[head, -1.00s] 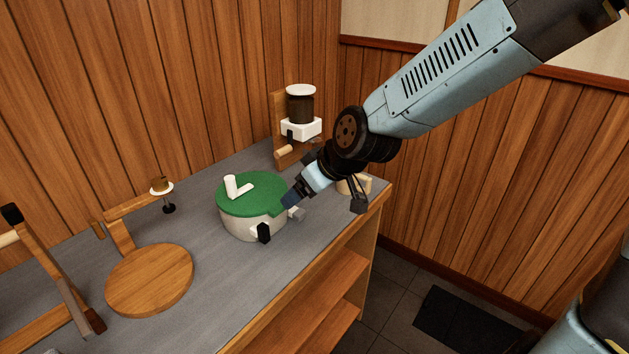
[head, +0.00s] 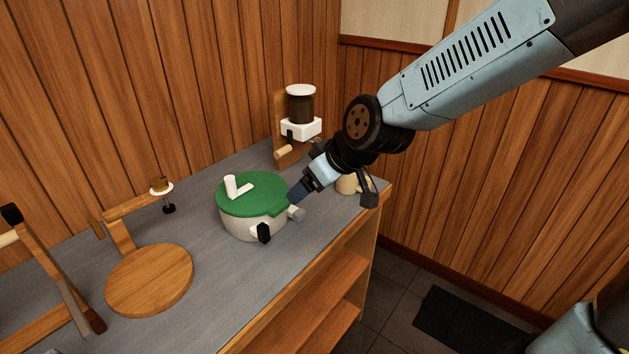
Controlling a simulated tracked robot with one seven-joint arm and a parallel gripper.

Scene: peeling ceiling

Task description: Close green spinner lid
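The green spinner lid (head: 262,196) lies flat across the top of the pale round spinner bowl (head: 243,226) on the grey counter. A white crank handle (head: 235,187) stands on the lid. A black knob (head: 264,233) and a grey knob (head: 297,213) stick out of the bowl's front and right sides. My gripper (head: 294,197) is at the right edge of the lid, pointing down and left. Its fingertips are small and partly overlapped, so I cannot tell whether they are open or shut, or touching the lid.
A wall-like wooden dispenser (head: 301,118) with a white base stands behind. A tan cup (head: 347,184) sits behind my gripper near the counter's right end. A round wooden board with an arm (head: 150,279) and a wooden frame (head: 62,270) are at left. The counter's front is clear.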

